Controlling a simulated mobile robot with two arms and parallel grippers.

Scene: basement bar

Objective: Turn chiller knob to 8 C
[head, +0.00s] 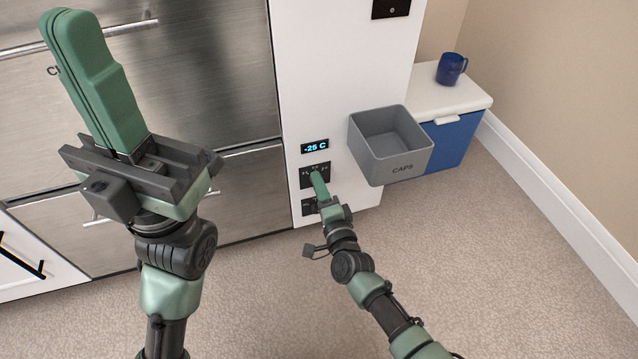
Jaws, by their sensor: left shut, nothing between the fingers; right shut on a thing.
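The chiller display (315,146) on the white side panel reads -25 C in blue digits. Just below it is a dark knob plate (307,170) with small markings, too small to read. My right gripper (316,175) is at this plate, its fingers shut on the chiller knob, which they hide. My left gripper (75,22) is raised in front of the steel drawers, shut and empty, its fingers together and pointing up. It is well apart from the panel.
A grey bin marked CAPS (405,166) juts from the panel, right of the display. A blue cooler with a white lid (450,142) stands behind it, with a blue mug (451,69) on top. Steel drawers (190,70) fill the left. Carpet (480,270) is clear at right.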

